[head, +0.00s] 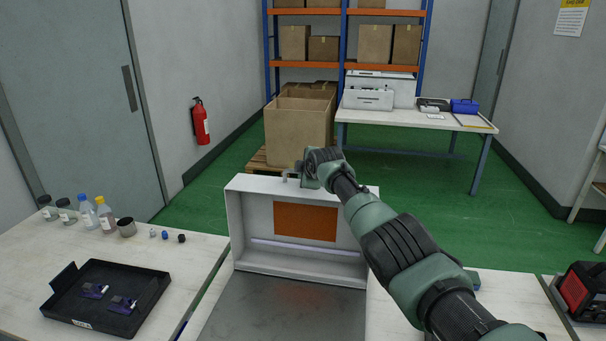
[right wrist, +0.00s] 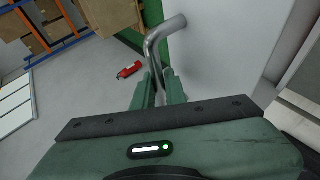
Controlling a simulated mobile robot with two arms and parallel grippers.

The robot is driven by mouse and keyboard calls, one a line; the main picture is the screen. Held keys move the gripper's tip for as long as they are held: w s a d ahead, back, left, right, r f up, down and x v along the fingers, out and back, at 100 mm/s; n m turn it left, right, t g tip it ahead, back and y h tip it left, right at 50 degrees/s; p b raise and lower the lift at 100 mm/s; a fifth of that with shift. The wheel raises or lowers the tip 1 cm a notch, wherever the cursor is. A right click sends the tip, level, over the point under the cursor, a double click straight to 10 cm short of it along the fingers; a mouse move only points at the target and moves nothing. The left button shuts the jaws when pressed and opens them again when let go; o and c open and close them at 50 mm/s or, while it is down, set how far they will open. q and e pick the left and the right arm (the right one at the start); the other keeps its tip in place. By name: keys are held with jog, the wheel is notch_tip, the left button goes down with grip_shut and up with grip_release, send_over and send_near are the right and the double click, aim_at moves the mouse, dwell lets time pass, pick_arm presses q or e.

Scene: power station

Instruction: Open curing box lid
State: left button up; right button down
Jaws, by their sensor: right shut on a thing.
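The curing box stands on the table in the middle of the head view. Its white lid (head: 240,222) is raised and stands upright, with its inside, an orange-brown panel (head: 305,221) and a pale bar facing me. The dark grey base plate (head: 285,308) lies exposed below it. My right gripper (head: 297,174) is at the top edge of the lid. In the right wrist view the gripper (right wrist: 160,92) is shut on the bent metal handle (right wrist: 158,42), beside the lid's white outer face (right wrist: 225,60). My left gripper is not in view.
A black tray (head: 148,299) with two small purple-blue parts lies on the left table. Bottles (head: 105,215) and small jars stand behind it. A red and black device (head: 583,290) is at the right. A cardboard box (head: 297,130) stands on a pallet behind the lid.

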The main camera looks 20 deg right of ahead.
aim_at(309, 194)
jog(key=shift+s+f, duration=0.1)
jog(key=shift+f, duration=0.15)
jog(key=c, duration=1.5)
grip_release()
jog(key=shift+o, duration=0.2)
jog(key=shift+r, duration=0.25)
jog(key=shift+s+r, duration=0.1)
jog(key=shift+p+v, duration=0.7)
jog(key=shift+v, duration=0.2)
jog(key=b+v, duration=0.1)
jog(key=v, duration=0.2)
jog(key=shift+s, duration=0.25)
jog(key=shift+v, duration=1.1)
